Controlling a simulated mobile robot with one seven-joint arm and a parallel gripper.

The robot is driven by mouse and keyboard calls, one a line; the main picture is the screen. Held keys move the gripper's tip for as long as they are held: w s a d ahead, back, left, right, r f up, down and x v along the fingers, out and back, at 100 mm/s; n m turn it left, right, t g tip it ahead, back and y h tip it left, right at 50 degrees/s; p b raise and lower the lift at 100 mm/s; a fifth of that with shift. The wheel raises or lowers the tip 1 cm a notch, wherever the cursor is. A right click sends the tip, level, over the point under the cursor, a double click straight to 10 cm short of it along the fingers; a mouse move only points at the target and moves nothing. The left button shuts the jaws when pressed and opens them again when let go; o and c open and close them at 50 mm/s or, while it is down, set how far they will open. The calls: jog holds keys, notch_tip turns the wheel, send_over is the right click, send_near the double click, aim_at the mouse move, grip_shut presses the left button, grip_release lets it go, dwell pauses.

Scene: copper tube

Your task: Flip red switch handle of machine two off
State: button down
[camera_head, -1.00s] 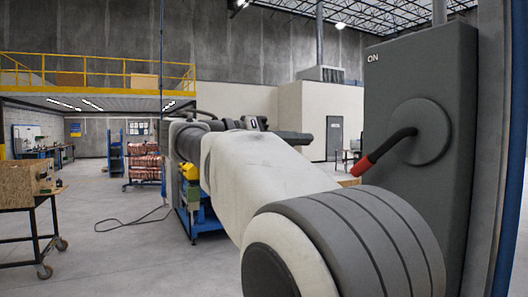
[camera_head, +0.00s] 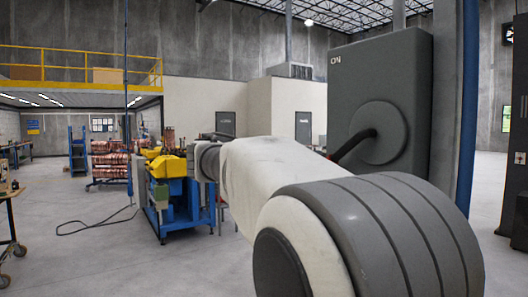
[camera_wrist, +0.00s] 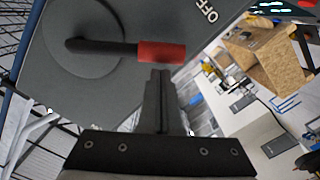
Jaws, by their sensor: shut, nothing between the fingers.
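The grey switch box (camera_head: 352,85) stands at the right in the head view, with "ON" at its top left.
A yellow and blue machine (camera_head: 172,185) stands left of my arm, with a black cable on the floor. A rack of copper coils (camera_head: 108,160) is behind it. A blue post (camera_head: 468,110) rises beside the box. Open floor lies at the left front.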

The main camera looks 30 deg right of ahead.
dwell(0.3)
jog(key=f+b, duration=0.1)
jog(key=b, duration=0.3)
jog(key=shift+s+f+b, duration=0.35)
jog(key=shift+s+b, duration=0.05)
jog(key=shift+r, duration=0.2)
